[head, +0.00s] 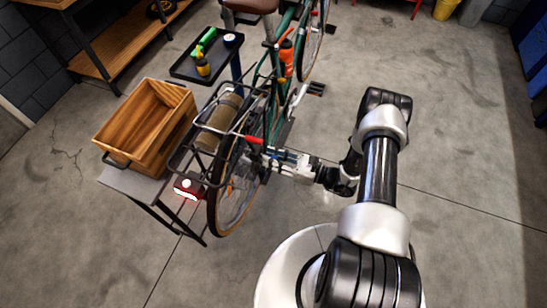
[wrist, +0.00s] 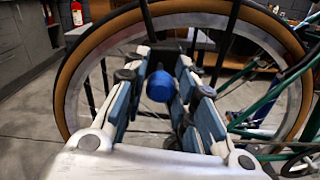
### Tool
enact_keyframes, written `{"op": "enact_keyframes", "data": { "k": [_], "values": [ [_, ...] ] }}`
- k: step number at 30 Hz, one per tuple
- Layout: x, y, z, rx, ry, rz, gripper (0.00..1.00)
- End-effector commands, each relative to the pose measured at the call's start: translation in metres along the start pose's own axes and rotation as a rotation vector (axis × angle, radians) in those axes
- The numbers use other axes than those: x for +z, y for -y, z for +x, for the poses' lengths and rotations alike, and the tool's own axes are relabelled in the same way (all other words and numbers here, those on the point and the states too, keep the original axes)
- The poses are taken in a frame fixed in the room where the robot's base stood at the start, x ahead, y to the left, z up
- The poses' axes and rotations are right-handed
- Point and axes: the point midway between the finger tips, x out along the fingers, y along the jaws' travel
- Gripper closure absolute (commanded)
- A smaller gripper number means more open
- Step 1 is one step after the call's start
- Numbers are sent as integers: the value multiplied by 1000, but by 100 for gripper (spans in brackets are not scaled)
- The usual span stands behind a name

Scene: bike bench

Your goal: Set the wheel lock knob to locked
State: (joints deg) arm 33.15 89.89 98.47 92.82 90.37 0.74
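The bicycle's spoked rear wheel (head: 230,190) stands upright in the head view, and it fills much of the wrist view (wrist: 78,62). A round blue knob (wrist: 160,86) shows in front of the wheel in the wrist view; I take it for the wheel lock knob. My gripper (wrist: 165,68) is open, with its blue-padded fingers on either side of the knob. I cannot tell whether a pad touches it. No marking shows the knob's setting. In the head view my gripper (head: 272,158) reaches left to the wheel's hub area, and the knob is hidden there.
The rear rack (head: 184,157) carries a rolled bundle (head: 218,122) above the wheel. A red tail light (head: 187,188) sits behind it. A wooden crate (head: 135,128) stands on a small table at left. A dark tray (head: 185,70) holds small items. The floor at right is clear.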

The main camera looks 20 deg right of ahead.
Motion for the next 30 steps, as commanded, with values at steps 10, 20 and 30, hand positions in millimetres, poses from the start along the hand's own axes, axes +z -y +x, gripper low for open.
{"op": "enact_keyframes", "data": {
  "k": [10, 20, 30],
  "values": [
    [0, 0, 0, 0, 1, -1, 59],
    [0, 2, -17, -5, 1, -1, 59],
    [0, 2, -88, -6, 2, -2, 59]
  ]
}}
